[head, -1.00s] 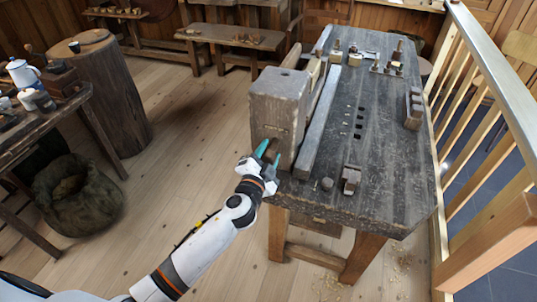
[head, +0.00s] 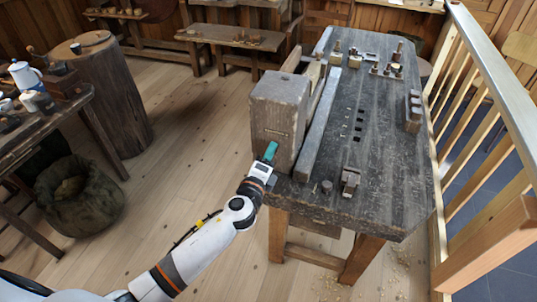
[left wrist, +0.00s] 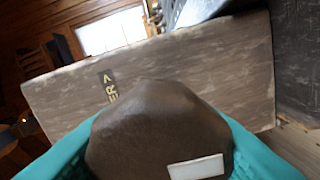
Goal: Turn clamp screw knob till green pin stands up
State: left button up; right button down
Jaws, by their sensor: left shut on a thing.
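My left gripper (head: 268,155) is at the near face of the big wooden clamp block (head: 278,100) on the bench's left side. In the left wrist view its teal fingers lie on both sides of a dark brown faceted knob (left wrist: 155,125), shut on it. A white mark (left wrist: 196,168) is on the knob's near part. The knob is hidden by the gripper in the head view. Behind it, the block's face (left wrist: 220,70) carries a dark label, partly covered, ending in "ER" and an arrow. I cannot make out a green pin. My right gripper is not in view.
The workbench (head: 385,165) has small wooden pieces and tools at its back and front. A long bar (head: 317,125) lies beside the block. A railing (head: 485,130) closes the right side. The floor (head: 190,130) left of the bench is free.

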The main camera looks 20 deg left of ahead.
pick_arm(q)
jog(key=m, duration=0.2)
jog(key=m+p, duration=0.1)
jog(key=shift+s+d+f+m, duration=0.1)
jog(key=shift+s+f+m, duration=0.1)
jog(key=shift+m, duration=0.2)
jog(key=shift+d+m+p, duration=0.1)
jog(key=shift+m+p, duration=0.45)
jog(key=shift+m, duration=1.35)
jog(key=shift+f, duration=0.1)
jog(key=o, duration=0.9)
jog(key=shift+c, duration=0.2)
jog(key=shift+o, duration=0.6)
jog(key=shift+s+r, duration=0.1)
jog(key=shift+r, duration=0.25)
